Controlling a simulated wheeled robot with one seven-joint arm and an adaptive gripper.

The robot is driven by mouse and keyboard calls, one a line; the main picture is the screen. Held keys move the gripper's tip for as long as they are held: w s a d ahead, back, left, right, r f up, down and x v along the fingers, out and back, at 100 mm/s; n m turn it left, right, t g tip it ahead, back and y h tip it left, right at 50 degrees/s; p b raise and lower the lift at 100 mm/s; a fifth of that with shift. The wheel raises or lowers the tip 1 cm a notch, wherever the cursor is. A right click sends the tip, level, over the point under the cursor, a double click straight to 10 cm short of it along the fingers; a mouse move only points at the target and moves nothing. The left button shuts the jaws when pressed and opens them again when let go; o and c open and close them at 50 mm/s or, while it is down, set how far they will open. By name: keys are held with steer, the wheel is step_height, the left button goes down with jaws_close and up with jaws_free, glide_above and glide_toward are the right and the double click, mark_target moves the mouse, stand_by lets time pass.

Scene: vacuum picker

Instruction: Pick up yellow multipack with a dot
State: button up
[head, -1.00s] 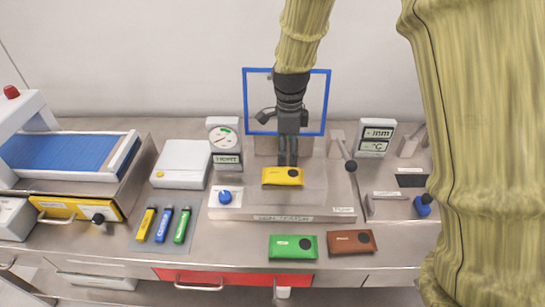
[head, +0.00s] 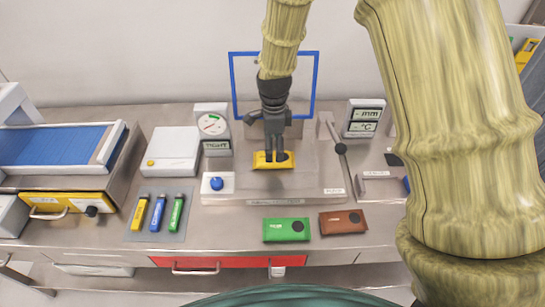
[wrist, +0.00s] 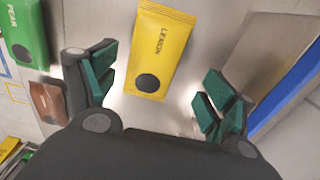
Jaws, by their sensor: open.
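The yellow multipack (head: 262,163) lies flat on the tester's raised plate in the head view, its upper part partly hidden by my gripper. In the wrist view the yellow multipack (wrist: 162,40) shows a dark round dot and the word LEMON, and sits between and beyond my fingers. My gripper (head: 275,155) is over the pack, pointing down. In the wrist view my gripper (wrist: 155,90) is open, with green-padded fingers to either side of the pack and apart from it.
A green pack (head: 286,230) and a brown pack (head: 343,222) lie in front of the tester. A lever (head: 341,149) stands right of the plate, a dial gauge (head: 212,125) left. A blue frame (head: 316,85) stands behind. Three coloured tubes (head: 156,213) lie at left.

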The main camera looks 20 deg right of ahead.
mark_target(274, 156)
steer(key=shift+s+f+p, duration=0.3)
steer(key=shift+s+p, duration=0.2)
steer(key=shift+s, duration=0.15)
steer(key=shift+s+a+f, duration=0.1)
steer(key=shift+s+f, duration=0.1)
steer(key=shift+f, duration=0.1)
steer(key=f, duration=0.1)
steer(key=w+f, duration=0.1)
steer(key=shift+w+f+p, duration=0.15)
steer(key=shift+f+p, duration=0.15)
steer(key=shift+p, duration=0.1)
steer(key=shift+s+r, duration=0.2)
steer(key=shift+s, duration=0.2)
steer(key=shift+w+f, duration=0.15)
steer(key=shift+w, duration=0.05)
steer(key=c, duration=1.3)
